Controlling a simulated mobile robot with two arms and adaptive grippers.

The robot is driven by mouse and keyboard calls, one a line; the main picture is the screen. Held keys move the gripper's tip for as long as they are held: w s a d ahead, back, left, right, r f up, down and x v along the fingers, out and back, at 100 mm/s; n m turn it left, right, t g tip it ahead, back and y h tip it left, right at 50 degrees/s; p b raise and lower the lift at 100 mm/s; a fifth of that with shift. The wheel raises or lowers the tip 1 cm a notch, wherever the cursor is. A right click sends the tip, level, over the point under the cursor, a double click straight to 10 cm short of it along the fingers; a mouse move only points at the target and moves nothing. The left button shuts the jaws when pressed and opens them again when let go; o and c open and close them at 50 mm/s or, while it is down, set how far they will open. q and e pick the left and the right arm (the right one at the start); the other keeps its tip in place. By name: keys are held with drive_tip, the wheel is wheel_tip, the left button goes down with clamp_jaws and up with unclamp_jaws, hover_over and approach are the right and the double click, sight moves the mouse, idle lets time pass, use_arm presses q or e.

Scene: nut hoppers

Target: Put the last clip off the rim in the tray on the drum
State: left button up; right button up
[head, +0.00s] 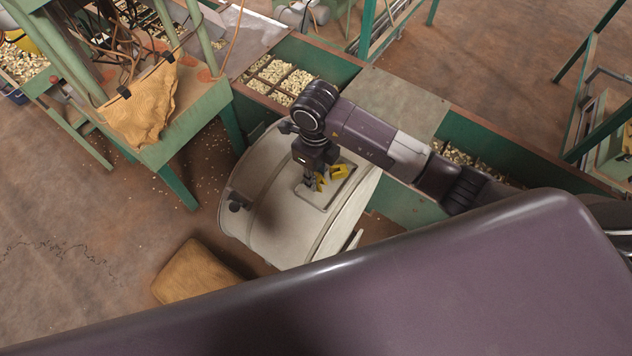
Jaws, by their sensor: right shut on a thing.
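The pale metal drum (268,200) lies in the middle of the head view, with a shallow grey tray (322,206) on it. My right gripper (311,183) points down over the tray. It is shut on a yellow clip (320,183), low at the tray; I cannot tell whether the clip touches the tray floor. Another yellow clip (338,171) lies in the tray just right of the gripper. The gripper and wrist hide part of the tray and the drum's far side. A dark fitting (236,205) sits at the drum's left rim. My left gripper is out of view.
A green hopper stand (190,115) with a draped tan sack (142,108) stands at left. Green bins of nuts (283,76) run behind the drum. A brown cushion-like sack (192,272) lies on the floor. My own body covers the lower right.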

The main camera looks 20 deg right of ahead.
wheel_tip(320, 180, down, 4)
drive_tip(key=shift+f+p, duration=0.1)
drive_tip(key=shift+p, duration=0.2)
drive_tip(key=shift+f, duration=0.1)
drive_tip(key=shift+f, duration=0.1)
drive_tip(key=shift+f, duration=0.15)
drive_tip(key=o, duration=0.7)
drive_tip(key=shift+c, duration=0.2)
drive_tip(key=shift+r, duration=0.2)
drive_tip(key=shift+w+r, duration=0.1)
drive_tip(key=shift+r, duration=0.15)
wheel_tip(320, 180, up, 10)
drive_tip(key=b, duration=0.2)
drive_tip(key=shift+a+r+b, duration=0.1)
drive_tip(key=shift+r+b, duration=0.15)
drive_tip(key=shift+b, duration=0.15)
drive_tip(key=shift+r, duration=0.55)
